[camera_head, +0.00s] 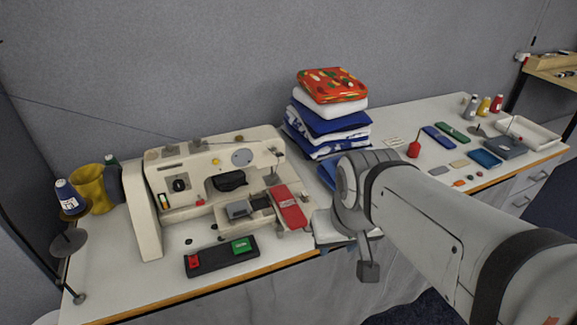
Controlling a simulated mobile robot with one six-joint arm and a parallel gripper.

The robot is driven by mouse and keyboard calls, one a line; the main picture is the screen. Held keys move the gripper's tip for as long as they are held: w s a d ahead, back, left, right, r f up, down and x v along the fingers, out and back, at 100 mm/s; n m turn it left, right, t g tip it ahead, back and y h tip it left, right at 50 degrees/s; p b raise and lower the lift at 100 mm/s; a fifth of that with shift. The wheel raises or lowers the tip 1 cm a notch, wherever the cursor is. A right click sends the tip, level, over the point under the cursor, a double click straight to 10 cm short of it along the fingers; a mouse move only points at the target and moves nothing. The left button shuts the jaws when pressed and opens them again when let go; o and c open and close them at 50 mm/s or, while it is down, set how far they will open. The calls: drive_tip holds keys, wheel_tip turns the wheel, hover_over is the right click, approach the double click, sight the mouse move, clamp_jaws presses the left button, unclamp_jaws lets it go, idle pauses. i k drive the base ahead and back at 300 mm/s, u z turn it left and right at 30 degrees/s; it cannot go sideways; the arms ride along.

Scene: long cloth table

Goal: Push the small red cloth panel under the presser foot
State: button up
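A red, flat, oblong piece (289,207), which looks like the red cloth panel, lies at the right end of the cream sewing machine (150,200), at its bed. The needle and presser foot area (271,177) is just above and left of it; the foot itself is too small to make out. My arm reaches in from the right and its wrist stands right of the red piece, apart from it in the picture. My gripper's fingers are not clearly visible. A small grey block on a stem (368,271) hangs below the wrist; I cannot tell whether it is part of my gripper.
A black box with a red and a green button (222,257) lies before the machine. A stack of folded cloths (328,125) stands behind my wrist. Small cloth pieces and a white tray (530,134) lie at right.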

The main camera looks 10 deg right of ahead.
sight(291, 212)
drive_tip(key=z, duration=0.95)
drive_tip(key=k, duration=0.7)
drive_tip(key=u, duration=0.75)
drive_tip(key=i, duration=0.95)
